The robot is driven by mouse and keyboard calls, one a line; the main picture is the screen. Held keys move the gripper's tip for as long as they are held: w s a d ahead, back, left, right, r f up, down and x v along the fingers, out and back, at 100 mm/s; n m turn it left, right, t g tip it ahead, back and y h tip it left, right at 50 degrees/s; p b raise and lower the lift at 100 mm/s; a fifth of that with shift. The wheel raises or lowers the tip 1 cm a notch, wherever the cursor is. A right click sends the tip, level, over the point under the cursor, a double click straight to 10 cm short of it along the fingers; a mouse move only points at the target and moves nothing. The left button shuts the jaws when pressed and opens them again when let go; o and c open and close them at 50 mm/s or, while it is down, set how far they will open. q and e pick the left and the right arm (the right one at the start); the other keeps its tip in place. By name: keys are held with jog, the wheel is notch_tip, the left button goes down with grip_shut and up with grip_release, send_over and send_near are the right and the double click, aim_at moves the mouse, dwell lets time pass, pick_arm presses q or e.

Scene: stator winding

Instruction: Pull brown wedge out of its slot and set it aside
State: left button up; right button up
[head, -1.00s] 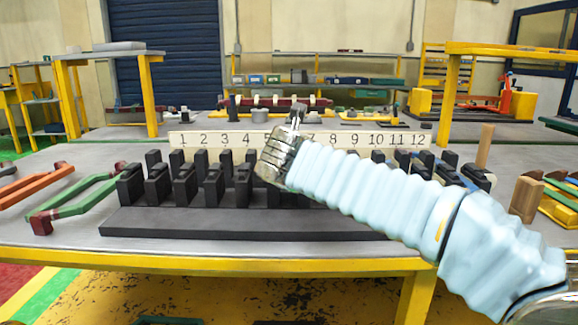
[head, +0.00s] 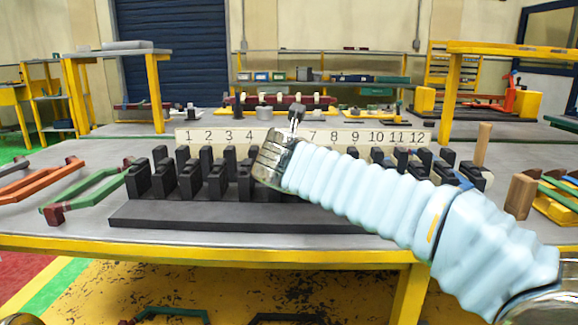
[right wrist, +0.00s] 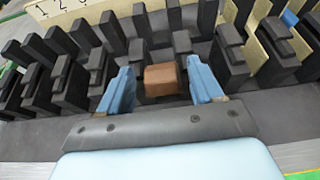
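The brown wedge (right wrist: 162,80) shows in the right wrist view as a small brown block among the black posts of the stator fixture (right wrist: 255,110). My right gripper (right wrist: 162,70) has its two blue fingers on either side of the wedge, with a narrow gap at each side. It is open and not closed on the wedge. In the head view my right arm reaches over the middle of the black fixture (head: 240,216), near numbers 5 and 6. The arm hides the wedge and the fingers there. My left gripper is not in view.
A numbered strip (head: 300,137) stands behind the fixture. A green coil with red ends (head: 85,190) and an orange coil (head: 40,180) lie on the left. A wooden block (head: 520,196) stands at the right. The table front (head: 200,240) is clear.

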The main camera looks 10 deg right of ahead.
jog(key=b+v, duration=0.1)
jog(key=v, duration=1.2)
jog(key=shift+s, duration=0.35)
jog(key=shift+a, duration=0.1)
